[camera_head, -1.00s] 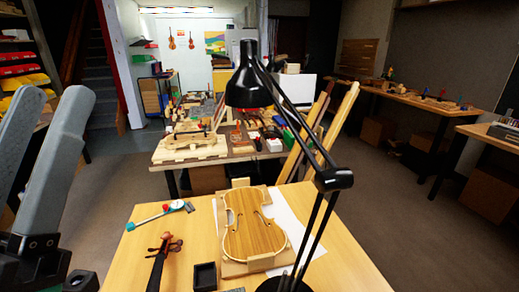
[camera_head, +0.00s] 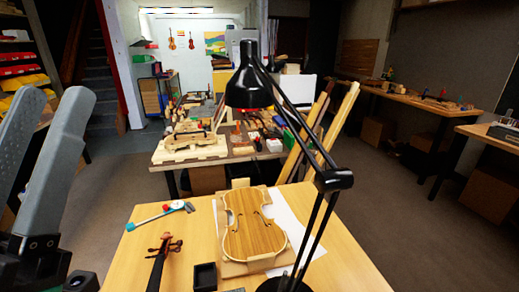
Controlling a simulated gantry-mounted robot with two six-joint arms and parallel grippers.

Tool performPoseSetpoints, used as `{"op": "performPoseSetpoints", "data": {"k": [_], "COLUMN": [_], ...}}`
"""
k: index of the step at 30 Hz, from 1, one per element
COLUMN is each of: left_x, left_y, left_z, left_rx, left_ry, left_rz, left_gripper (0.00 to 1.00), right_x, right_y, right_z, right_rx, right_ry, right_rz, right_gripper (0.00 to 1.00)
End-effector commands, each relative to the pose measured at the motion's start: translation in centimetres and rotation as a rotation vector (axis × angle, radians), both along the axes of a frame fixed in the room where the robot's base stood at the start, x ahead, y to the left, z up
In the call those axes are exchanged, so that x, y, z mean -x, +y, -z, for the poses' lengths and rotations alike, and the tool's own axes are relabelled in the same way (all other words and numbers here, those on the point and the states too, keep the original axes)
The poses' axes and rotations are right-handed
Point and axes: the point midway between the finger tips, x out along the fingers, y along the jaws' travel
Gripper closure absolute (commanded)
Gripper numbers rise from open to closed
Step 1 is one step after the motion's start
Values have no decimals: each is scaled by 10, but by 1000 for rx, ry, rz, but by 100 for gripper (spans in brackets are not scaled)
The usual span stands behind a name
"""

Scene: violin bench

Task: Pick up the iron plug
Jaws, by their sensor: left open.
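I cannot make out an iron plug for certain in the head view. My left gripper (camera_head: 54,98) is at the left edge, its two grey fingers pointing up, open with nothing seen between them. It is to the left of the near bench (camera_head: 335,262) and its small things. On that bench lie a thin teal and red tool with a white round part (camera_head: 160,214), a dark violin neck with scroll (camera_head: 158,262) and a small black open box (camera_head: 205,277). My right gripper is not in view.
A violin body (camera_head: 254,225) lies on a wooden board on the near bench. A black desk lamp (camera_head: 249,87) arches over the bench's right part. A cluttered bench (camera_head: 240,152) stands behind.

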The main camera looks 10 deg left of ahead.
Motion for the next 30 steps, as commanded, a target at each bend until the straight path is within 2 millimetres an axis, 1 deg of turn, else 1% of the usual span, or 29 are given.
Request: {"op": "performPoseSetpoints", "data": {"k": [11,14,15,23,26,29,30], "left_x": [0,0,0,0,0,0,0], "left_y": [0,0,0,0,0,0,0], "left_z": [0,0,0,-2,-22,-62,-83], "left_rx": [0,0,0,0,0,0,0], "left_ry": [0,0,0,0,-1,-1,-1], "left_rz": [0,0,0,0,0,0,0], "left_gripper": [50,34,32,32,32,32,32], "right_x": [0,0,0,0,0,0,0], "right_y": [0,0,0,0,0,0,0], "right_z": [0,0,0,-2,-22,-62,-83], "right_rx": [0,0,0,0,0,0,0], "right_ry": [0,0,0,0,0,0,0], "right_rz": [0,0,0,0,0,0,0], "right_gripper": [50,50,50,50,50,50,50]}}
